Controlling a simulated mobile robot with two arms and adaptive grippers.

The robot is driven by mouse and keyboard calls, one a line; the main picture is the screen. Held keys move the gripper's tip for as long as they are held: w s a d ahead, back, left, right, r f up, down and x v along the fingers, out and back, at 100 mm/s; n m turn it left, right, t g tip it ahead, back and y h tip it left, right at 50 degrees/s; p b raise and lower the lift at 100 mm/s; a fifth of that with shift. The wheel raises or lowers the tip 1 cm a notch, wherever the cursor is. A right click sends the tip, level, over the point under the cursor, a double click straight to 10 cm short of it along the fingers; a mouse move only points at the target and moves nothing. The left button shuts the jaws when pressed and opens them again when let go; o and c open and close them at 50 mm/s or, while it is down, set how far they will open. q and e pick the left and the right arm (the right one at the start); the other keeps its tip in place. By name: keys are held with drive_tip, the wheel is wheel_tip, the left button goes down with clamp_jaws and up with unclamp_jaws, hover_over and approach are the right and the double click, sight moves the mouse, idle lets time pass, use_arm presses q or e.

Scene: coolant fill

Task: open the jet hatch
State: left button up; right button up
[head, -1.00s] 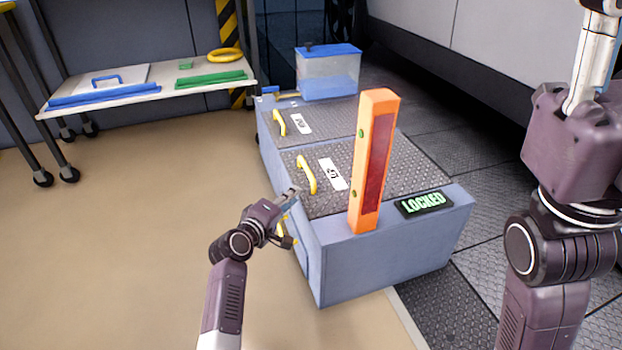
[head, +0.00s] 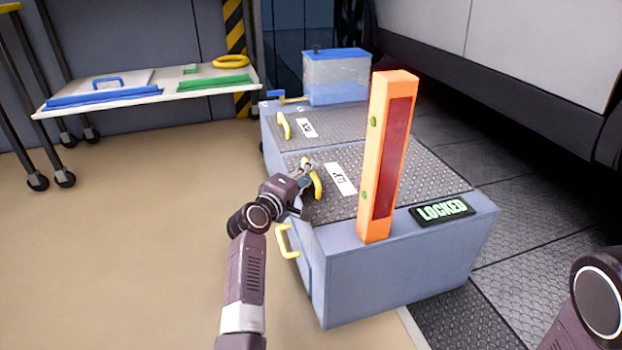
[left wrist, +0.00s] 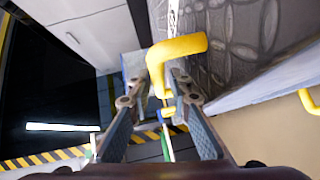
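The grey-blue cart (head: 400,270) has two diamond-plate hatches on top, each with a yellow handle and a white label. The near hatch (head: 420,175) looks closed; its label (head: 340,179) is too blurred to read surely. My left gripper (head: 307,172) is at the near hatch's yellow handle (head: 318,186). In the left wrist view, its fingers (left wrist: 155,90) are spread with the handle (left wrist: 158,65) between their tips; no firm grip shows. The far hatch (head: 340,122) also looks closed. My right gripper is out of view.
An orange post (head: 376,165) with a dark red panel and green knobs stands beside the near hatch. A clear blue-lidded tank (head: 337,78) stands at the cart's far end. Another yellow handle (head: 287,240) is on its left side. A wheeled table (head: 170,92) stands back left.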

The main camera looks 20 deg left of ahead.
use_arm(q)
drive_tip(key=shift+w+d, duration=0.1)
drive_tip(key=shift+w, duration=0.6)
drive_tip(key=shift+c, duration=0.4)
drive_tip(key=shift+f, duration=0.1)
clamp_jaws()
